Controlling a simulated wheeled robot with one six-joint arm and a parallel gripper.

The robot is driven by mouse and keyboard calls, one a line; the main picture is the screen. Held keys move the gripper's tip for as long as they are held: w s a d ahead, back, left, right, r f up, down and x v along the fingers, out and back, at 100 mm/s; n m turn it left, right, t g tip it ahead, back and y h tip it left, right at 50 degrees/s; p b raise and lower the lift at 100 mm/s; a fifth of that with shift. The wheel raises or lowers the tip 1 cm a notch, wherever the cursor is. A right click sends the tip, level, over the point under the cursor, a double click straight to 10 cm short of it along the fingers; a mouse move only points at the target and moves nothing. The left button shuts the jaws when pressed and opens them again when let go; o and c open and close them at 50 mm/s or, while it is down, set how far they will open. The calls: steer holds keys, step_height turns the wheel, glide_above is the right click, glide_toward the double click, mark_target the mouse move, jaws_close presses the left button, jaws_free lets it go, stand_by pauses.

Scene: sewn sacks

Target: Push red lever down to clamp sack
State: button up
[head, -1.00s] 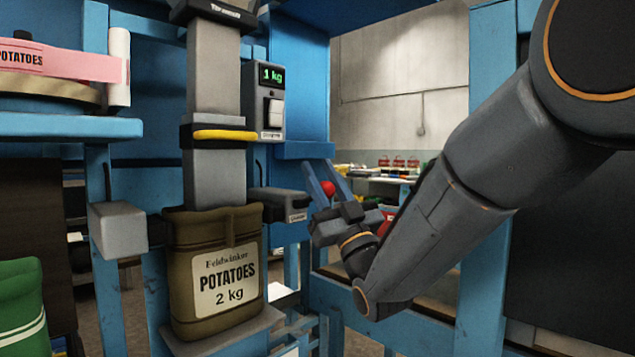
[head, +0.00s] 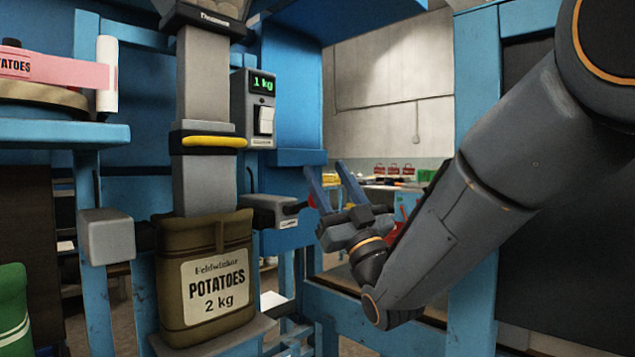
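The brown potato sack (head: 205,270) stands upright under the grey filling spout, its top around the spout's lower end. A dark grey clamp block (head: 272,210) sits at its upper right. The small red knob of the lever (head: 311,201) shows at the right end of this block, partly hidden by a finger; its shaft is hard to make out. My gripper (head: 328,167) is open, with its two blue fingers pointing up and apart. The left finger overlaps the knob in the picture; I cannot tell whether they touch.
A grey block (head: 107,237) is at the sack's left. A scale box (head: 262,108) reading 1 kg hangs right of the spout. A blue post (head: 475,180) stands behind my arm. A green sack (head: 14,310) is at lower left. A shelf (head: 60,134) carries pink material.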

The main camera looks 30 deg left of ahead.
steer(key=a, duration=0.1)
steer(key=a+f+g, duration=0.1)
steer(key=shift+s+a+f, duration=0.1)
steer(key=shift+s+a, duration=0.1)
steer(key=shift+a, duration=0.2)
steer(key=s+d+f, duration=0.2)
steer(key=d+f, duration=0.2)
steer(key=d, duration=0.3)
steer(key=shift+f, duration=0.2)
